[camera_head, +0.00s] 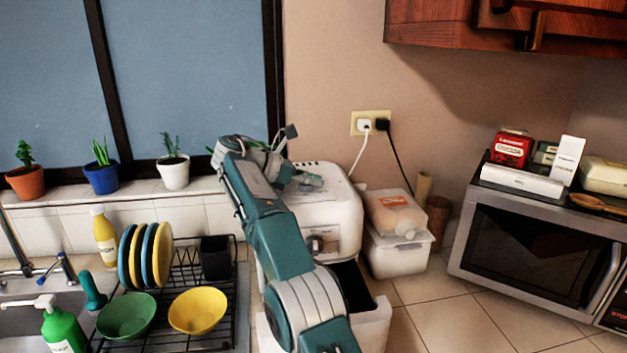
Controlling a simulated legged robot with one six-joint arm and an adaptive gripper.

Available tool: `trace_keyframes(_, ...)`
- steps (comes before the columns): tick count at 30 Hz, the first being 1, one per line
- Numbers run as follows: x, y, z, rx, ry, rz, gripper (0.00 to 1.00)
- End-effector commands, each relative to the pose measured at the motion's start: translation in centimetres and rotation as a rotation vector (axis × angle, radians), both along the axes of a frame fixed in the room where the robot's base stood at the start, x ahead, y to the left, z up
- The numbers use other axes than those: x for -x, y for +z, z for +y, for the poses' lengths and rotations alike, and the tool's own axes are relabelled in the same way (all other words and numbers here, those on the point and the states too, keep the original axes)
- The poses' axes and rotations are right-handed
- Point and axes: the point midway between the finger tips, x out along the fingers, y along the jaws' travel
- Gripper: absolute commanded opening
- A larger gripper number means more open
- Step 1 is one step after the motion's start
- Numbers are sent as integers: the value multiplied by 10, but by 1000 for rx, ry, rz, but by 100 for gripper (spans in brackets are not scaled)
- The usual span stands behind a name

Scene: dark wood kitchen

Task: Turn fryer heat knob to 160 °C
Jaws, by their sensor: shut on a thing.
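The fryer (335,215) is a white appliance on the counter, with a round dial (317,244) on its front, partly beside my arm. My teal and grey arm reaches up across the fryer's left side. My gripper (308,180) is at the fryer's top, pointing right, with its fingers shut on a small part there, which I take to be the heat knob. The fingers hide this part, and any temperature marks are too small to read. The fryer's lower part is pulled out, with a dark inside (354,287).
A white container with a bag (395,212) stands close right of the fryer. A microwave (535,250) with boxes on top is further right. A dish rack (185,275) with plates and bowls is left. A potted plant (174,170) stands on the sill. Tiled counter (440,310) is clear.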

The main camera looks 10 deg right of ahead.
Motion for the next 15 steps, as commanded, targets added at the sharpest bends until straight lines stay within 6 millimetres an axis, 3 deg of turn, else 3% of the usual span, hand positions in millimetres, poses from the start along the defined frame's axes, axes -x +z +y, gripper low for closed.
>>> trace_keyframes(1, -1, -9, 3, -4, 2, 18, 0)
trace_keyframes(5, -1, -9, 3, -4, 2, 19, 0)
trace_keyframes(6, -1, -9, 3, -4, 2, 19, 23)
trace_keyframes(8, -1, -9, 3, -3, 2, 20, 50)
trace_keyframes(15, -1, -9, 3, -4, 2, 18, 50)
